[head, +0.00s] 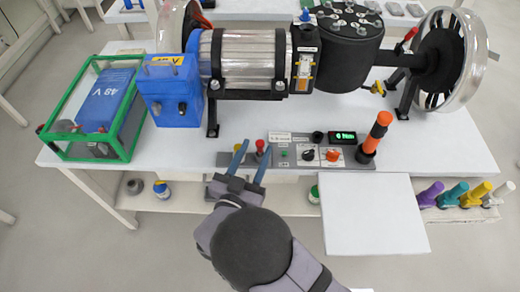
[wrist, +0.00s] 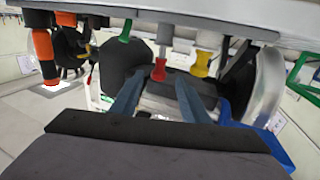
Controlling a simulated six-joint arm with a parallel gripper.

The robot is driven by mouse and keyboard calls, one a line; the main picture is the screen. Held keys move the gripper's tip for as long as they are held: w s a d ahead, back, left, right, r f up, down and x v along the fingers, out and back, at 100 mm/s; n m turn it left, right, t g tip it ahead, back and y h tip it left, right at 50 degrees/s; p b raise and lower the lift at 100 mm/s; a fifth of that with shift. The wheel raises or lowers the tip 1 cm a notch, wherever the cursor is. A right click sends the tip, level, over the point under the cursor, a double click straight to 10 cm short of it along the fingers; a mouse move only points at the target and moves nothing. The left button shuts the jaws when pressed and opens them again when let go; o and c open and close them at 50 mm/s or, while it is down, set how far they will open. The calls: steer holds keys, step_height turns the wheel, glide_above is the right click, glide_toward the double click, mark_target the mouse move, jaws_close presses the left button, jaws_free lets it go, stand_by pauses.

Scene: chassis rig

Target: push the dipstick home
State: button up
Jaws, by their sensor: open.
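No part is clearly marked as the dipstick, and I cannot tell how deep any handle sits. A small yellow handle (head: 377,88) sticks out low beside the black drum (head: 348,50). A red knob (head: 260,145) stands at the left end of the control panel (head: 225,159). In the wrist view the scene is inverted: the red knob (wrist: 158,68) shows between my finger lines, with a yellow knob (wrist: 201,65) beside it. My gripper (head: 250,160) is open and empty in front of the panel's left end; its blue fingers (wrist: 157,95) frame the red knob without visible contact.
An orange-topped post (head: 378,132) stands at the panel's right end. A blue box (head: 172,95) and a green-framed battery crate (head: 88,133) are at left. Wheels flank the motor. A bare white board (head: 370,215) lies in front at right. Coloured handles (head: 455,193) stand beyond it.

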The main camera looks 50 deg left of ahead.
steer(key=shift+p+x, duration=1)
steer(key=shift+x, duration=2.7)
steer(key=shift+d, duration=0.15)
jaws_close()
